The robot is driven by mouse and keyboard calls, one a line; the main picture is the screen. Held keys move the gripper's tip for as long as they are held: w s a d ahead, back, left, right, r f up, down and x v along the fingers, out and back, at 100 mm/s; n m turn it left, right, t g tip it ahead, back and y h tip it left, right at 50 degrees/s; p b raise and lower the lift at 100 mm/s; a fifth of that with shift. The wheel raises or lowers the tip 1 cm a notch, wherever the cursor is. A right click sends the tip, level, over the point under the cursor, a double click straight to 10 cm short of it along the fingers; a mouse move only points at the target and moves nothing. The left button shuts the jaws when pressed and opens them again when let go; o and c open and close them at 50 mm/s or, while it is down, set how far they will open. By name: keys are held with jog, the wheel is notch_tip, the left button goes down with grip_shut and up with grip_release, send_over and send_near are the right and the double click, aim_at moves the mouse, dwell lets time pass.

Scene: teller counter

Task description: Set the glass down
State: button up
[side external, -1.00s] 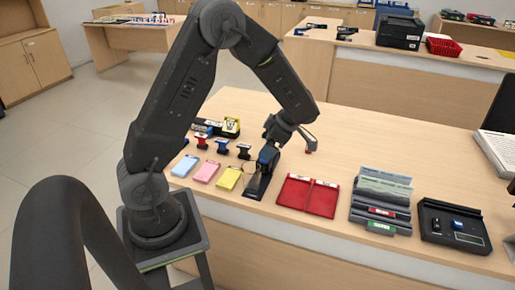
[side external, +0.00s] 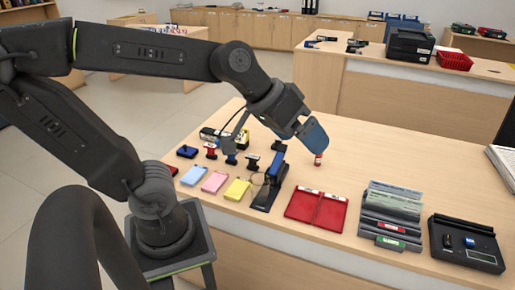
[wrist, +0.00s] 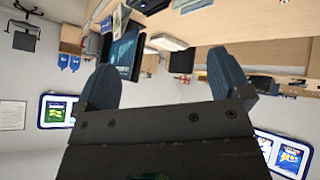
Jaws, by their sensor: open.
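A thin clear ring (side external: 258,179), which may be the glass's lens, shows beside a black stand (side external: 265,198) with a dark blue upright part on the counter. I cannot tell whether the ring rests on the stand or on the counter. My gripper (side external: 314,134) is tilted above the counter, up and to the right of the stand and apart from it. In the wrist view my gripper (wrist: 160,68) has its two dark blue fingers wide apart with nothing between them. The glass does not show in the wrist view.
Pink (side external: 215,181) and yellow (side external: 237,190) pads lie left of the stand, with several stamps behind. A red open folder (side external: 316,209) lies to its right, then a grey sorter (side external: 388,215) and a black tray (side external: 466,243). A small red item (side external: 318,160) stands below my gripper.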

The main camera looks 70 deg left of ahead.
jog(key=s+a+f+m+g+y, duration=0.1)
jog(key=s+a+f+g+y, duration=0.1)
jog(key=s, duration=0.4)
jog(key=shift+s+a+f+m, duration=0.4)
jog(key=shift+a+f, duration=0.1)
jog(key=shift+f, duration=0.25)
dwell(0.4)
